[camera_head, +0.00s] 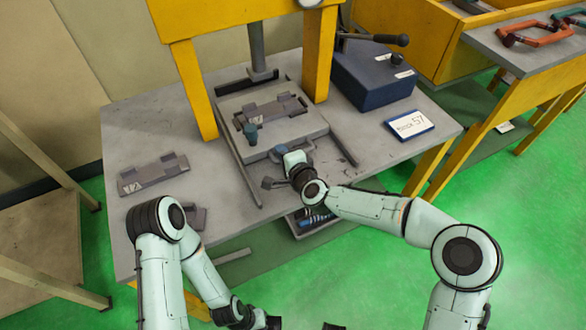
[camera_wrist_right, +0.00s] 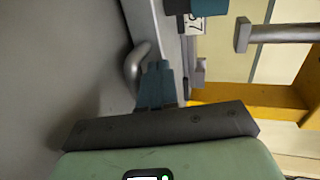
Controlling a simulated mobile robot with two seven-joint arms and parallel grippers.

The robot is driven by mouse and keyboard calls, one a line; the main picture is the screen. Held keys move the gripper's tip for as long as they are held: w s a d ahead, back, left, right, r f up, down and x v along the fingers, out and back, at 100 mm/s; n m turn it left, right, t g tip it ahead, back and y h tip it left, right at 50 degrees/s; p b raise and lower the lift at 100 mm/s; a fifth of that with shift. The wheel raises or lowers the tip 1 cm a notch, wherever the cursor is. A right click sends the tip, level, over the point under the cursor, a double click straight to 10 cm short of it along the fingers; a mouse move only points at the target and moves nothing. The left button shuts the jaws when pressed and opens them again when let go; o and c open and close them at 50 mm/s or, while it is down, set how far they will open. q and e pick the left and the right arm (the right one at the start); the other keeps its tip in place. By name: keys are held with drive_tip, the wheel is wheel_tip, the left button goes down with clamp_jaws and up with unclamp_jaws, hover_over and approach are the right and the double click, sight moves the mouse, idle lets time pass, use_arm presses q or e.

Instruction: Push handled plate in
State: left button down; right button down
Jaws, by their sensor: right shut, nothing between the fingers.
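The handled plate (camera_head: 312,127) is a grey slab lying on rails under the yellow press frame. A dark bracket part marked with a label (camera_head: 270,112) rests on it. Its curved grey handle shows in the right wrist view (camera_wrist_right: 137,66) at the plate's front edge. My right gripper (camera_head: 277,154) is at the plate's front edge; its teal fingers (camera_wrist_right: 157,82) are shut and empty, close beside the handle. I cannot tell whether they touch. My left arm hangs low at the bottom of the head view; its gripper (camera_head: 268,321) is small and partly cut off.
A loose bracket (camera_head: 152,176) lies on the grey table (camera_head: 130,130) at left. A blue box (camera_head: 375,80) with a black lever and a labelled sign (camera_head: 410,124) stand at right. The yellow press legs (camera_head: 196,90) flank the plate. A tray with tools (camera_head: 308,220) is below the front edge.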

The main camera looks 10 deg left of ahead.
sight(270, 131)
drive_tip(key=w+a, duration=0.2)
drive_tip(key=w, duration=0.1)
drive_tip(key=w+a+p, duration=0.1)
drive_tip(key=w, duration=0.1)
drive_tip(key=shift+a+r, duration=0.1)
drive_tip(key=shift+a, duration=0.25)
drive_tip(key=shift+w+a, duration=0.15)
drive_tip(key=shift+w, duration=0.05)
use_arm(q)
drive_tip(key=shift+s+d+r, duration=0.15)
drive_tip(key=shift+s+r, duration=0.25)
drive_tip(key=shift+r, duration=0.1)
use_arm(e)
drive_tip(key=shift+r, duration=0.1)
use_arm(q)
drive_tip(key=shift+s, duration=0.1)
